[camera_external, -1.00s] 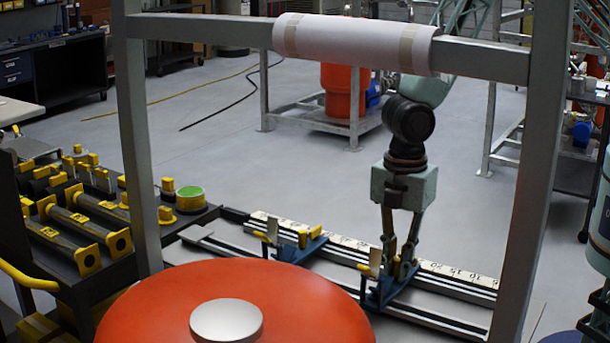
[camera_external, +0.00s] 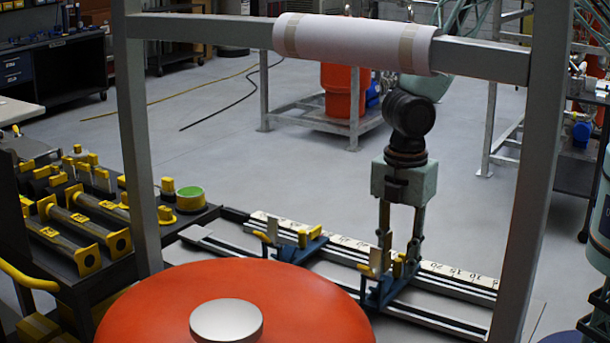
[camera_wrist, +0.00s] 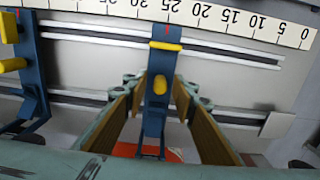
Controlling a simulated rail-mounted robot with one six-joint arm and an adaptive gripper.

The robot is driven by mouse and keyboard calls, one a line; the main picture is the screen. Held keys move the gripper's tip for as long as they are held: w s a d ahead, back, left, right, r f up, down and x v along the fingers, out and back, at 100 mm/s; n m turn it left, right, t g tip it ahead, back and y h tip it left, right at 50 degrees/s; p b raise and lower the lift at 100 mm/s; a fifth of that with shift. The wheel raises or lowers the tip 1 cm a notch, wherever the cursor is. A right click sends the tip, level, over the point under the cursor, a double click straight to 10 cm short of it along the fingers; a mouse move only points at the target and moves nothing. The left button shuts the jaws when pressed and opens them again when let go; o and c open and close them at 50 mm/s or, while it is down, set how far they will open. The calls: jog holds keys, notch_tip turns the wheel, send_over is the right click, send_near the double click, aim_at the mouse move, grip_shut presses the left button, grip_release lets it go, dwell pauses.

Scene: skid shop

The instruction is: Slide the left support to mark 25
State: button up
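Two blue supports with yellow knobs sit on the twin-rail track. One, at the right in both views (camera_external: 385,290), also shows in the wrist view (camera_wrist: 155,122). The other, further left (camera_external: 297,248), shows at the left edge of the wrist view (camera_wrist: 33,75). The right-hand support's red pointer is at about 25 to 26. My gripper (camera_wrist: 160,84) is open around this support's yellow knob, one finger on each side.
The large orange round top (camera_external: 270,300) stands in front of the track. A grey frame with a white roll (camera_external: 350,42) crosses the external view. A dark bench (camera_external: 75,275) with yellow-ended parts stands left. The rail right of the right-hand support is clear.

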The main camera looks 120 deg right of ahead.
jog(key=shift+r+p, duration=0.85)
jog(key=shift+r, duration=2.05)
jog(key=shift+r, duration=0.1)
jog(key=shift+s+a+r, duration=0.1)
jog(key=shift+r, duration=0.2)
jog(key=s+a+r+m+t+b, duration=0.1)
jog(key=s+a+r, duration=0.2)
jog(key=s+r, duration=0.55)
jog(key=s+a+r+m+b, duration=0.1)
jog(key=s+a+r+b, duration=0.3)
jog(key=r, duration=0.8)
jog(key=s+a+r+m+t+p, duration=0.1)
jog(key=s+a+r, duration=0.1)
jog(key=s+r, duration=0.65)
jog(key=s+a+r+m+t+b, duration=0.1)
jog(key=s+a+r+b, duration=0.1)
jog(key=s, duration=1.4)
jog(key=s+a+r+m+t+b, duration=0.1)
jog(key=s+a+r+b, duration=0.1)
jog(key=s, duration=1.4)
jog(key=shift+s+a+r+m, duration=0.15)
jog(key=shift+a+r+m, duration=0.25)
jog(key=shift+a+r, duration=0.6)
